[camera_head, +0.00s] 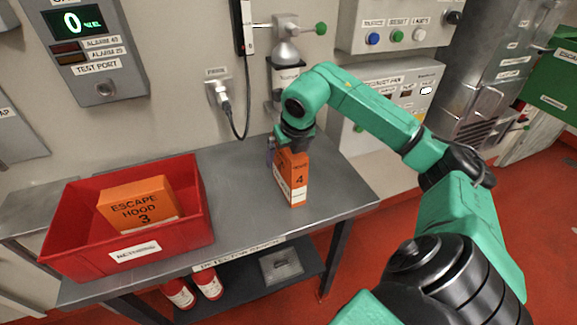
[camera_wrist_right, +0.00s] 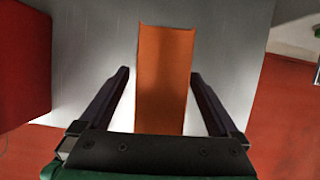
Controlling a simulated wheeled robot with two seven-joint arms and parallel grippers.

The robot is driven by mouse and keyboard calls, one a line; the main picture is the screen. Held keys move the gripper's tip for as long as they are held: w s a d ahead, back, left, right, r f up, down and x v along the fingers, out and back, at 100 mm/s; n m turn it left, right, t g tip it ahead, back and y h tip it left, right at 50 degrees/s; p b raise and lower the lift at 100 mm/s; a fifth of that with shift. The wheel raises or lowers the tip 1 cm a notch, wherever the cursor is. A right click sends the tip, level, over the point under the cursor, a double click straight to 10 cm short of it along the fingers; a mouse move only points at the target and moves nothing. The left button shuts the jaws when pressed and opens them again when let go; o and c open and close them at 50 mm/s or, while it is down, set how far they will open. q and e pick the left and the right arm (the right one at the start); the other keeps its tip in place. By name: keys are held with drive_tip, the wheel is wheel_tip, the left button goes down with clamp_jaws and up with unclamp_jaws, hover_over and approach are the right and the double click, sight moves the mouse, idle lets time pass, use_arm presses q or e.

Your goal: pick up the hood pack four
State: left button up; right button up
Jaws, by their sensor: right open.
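The hood pack four (camera_head: 292,180) is an orange box with a white label band and the number 4, standing upright on the grey metal bench. My right gripper (camera_head: 277,150) is at its top, coming from above and behind. In the right wrist view the orange pack (camera_wrist_right: 163,80) lies between the two dark fingers of the right gripper (camera_wrist_right: 162,95). The fingers are open, with a visible gap on each side of the pack. My left gripper is in neither view.
A red bin (camera_head: 67,243) on the bench's left holds an orange escape hood 3 pack (camera_head: 140,203). A wall-mounted bottle (camera_head: 287,75) is behind the pack. The bench (camera_head: 240,225) is bare between bin and pack. Red cylinders (camera_head: 207,284) stand on the lower shelf.

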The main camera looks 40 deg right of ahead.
drive_tip(key=shift+r, duration=0.1)
clamp_jaws()
